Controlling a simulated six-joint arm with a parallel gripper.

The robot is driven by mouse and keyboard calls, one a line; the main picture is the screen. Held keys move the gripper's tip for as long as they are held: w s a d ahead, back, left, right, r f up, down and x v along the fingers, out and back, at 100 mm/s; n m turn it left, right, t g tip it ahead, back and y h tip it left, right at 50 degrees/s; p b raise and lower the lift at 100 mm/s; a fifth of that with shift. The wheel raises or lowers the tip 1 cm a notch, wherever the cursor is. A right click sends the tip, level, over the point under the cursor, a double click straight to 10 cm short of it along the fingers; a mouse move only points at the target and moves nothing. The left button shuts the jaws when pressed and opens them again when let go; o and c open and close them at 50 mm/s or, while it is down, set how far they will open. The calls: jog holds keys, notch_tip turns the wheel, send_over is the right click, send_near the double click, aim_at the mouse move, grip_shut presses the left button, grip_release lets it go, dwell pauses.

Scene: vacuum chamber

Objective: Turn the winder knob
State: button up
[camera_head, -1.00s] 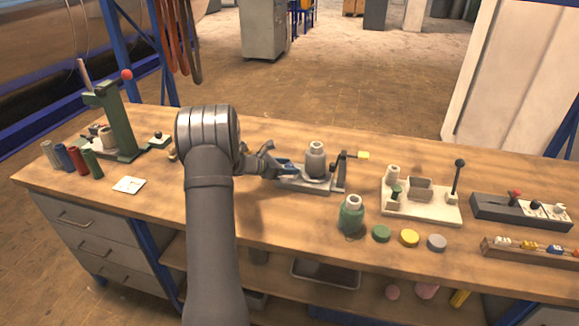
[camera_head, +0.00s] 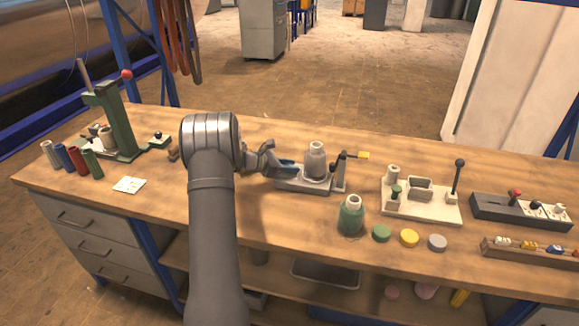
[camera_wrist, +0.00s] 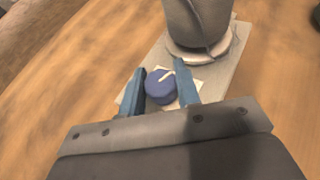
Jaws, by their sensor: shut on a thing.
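The winder is a grey base (camera_head: 312,188) near the middle of the bench, with a grey spool-like body (camera_head: 315,160) standing on it. In the wrist view, the winder knob (camera_wrist: 159,88) is a round blue knob with a white pointer mark, on a pale plate at the near end of the base (camera_wrist: 222,88). My gripper (camera_wrist: 160,72) is shut on the knob, one blue finger on each side. In the head view, my gripper (camera_head: 285,168) reaches the base's left end from the left, and the knob is hidden there.
A green jar (camera_head: 351,214) and coloured discs (camera_head: 409,238) lie in front to the right. A cream fixture with a lever (camera_head: 421,205) is farther right. A green press (camera_head: 118,125) stands at left.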

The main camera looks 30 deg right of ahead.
jog(key=shift+m+g+y, duration=0.6)
jog(key=shift+m+g, duration=1)
jog(key=shift+g, duration=0.2)
jog(key=o, duration=1)
jog(key=shift+n+t, duration=0.3)
